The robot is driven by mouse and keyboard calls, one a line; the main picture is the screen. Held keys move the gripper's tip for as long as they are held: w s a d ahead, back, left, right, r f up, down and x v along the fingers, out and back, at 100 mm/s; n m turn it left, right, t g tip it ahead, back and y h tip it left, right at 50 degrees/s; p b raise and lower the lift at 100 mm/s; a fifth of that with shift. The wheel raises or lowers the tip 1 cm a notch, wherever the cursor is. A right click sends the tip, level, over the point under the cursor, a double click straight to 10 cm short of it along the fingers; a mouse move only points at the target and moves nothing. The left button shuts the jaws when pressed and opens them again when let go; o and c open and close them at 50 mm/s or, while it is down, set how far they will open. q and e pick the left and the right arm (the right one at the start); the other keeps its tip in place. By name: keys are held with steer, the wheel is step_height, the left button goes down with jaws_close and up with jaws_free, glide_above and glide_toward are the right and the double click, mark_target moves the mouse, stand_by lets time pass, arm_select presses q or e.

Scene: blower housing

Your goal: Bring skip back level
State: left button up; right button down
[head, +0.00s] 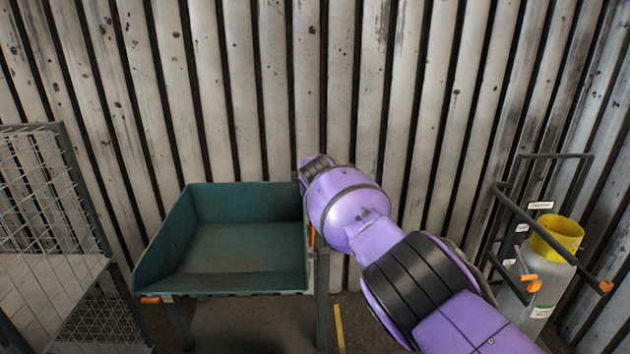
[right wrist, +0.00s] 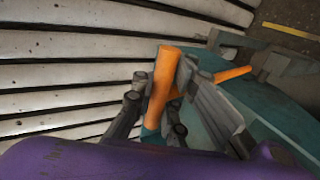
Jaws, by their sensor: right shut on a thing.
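The skip (head: 250,240) is a teal open-topped bin on a stand, left of centre in the head view. Its inside is empty. I cannot tell its exact tilt. My right arm reaches to its right side and hides part of that side. In the right wrist view my right gripper (right wrist: 165,105) is shut on an orange handle (right wrist: 162,80), with a finger on each side of it. A second orange bar (right wrist: 236,73) shows just beyond, beside the skip's teal side (right wrist: 270,115). My left gripper is not in view.
A wire-mesh cage (head: 45,220) stands at the left. At the right a dark-framed trolley (head: 500,215) carries a grey container with a yellow top (head: 560,235). A corrugated wall (head: 250,90) closes off the back. A yellow floor line (head: 339,328) lies right of the stand.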

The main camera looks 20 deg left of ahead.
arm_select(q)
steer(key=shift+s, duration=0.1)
arm_select(e)
steer(key=shift+w+r, duration=0.15)
steer(key=shift+r, duration=0.45)
steer(key=c, duration=1.7)
jaws_free()
steer(key=shift+c, duration=0.2)
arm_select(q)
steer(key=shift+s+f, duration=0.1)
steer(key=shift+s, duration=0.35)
arm_select(e)
steer(key=shift+s+f, duration=0.1)
steer(key=shift+s, duration=0.1)
steer(key=shift+f, duration=0.15)
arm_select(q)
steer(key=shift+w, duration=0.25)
arm_select(e)
steer(key=v, duration=1.2)
